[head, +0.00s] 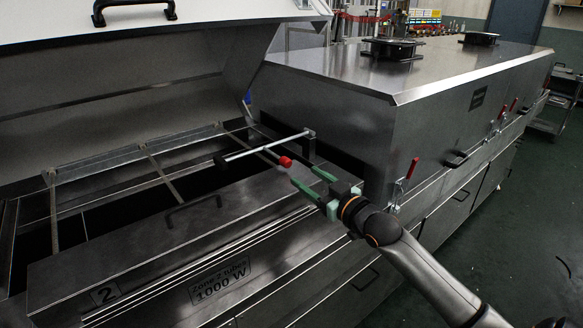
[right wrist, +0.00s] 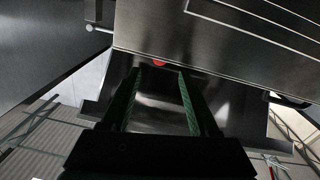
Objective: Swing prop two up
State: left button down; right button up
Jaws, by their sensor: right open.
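A slim rod with a red knob (head: 285,161), which I take to be prop two, lies low across the dryer opening behind the panel marked 2. Near it a pale bar (head: 265,146) with dark ends crosses at an angle; how the two join is unclear. My right gripper (head: 303,174) is open, its green fingers pointing at the knob from the right, just short of it. In the right wrist view the red knob (right wrist: 158,62) shows just beyond and between the open fingertips (right wrist: 158,71). My left gripper is not in view.
A raised hood (head: 110,95) stands over the opening at left. The closed steel housing (head: 390,85) rises close behind and right of my right gripper. A red-handled clamp (head: 412,168) sits on its front. The panel marked 2 (head: 150,235), with a handle (head: 193,207), lies in front.

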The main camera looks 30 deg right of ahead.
aim_at(289, 165)
jog(key=shift+w+a, duration=0.15)
jog(key=shift+w, duration=3.35)
grip_shut()
jog(key=shift+f, duration=0.1)
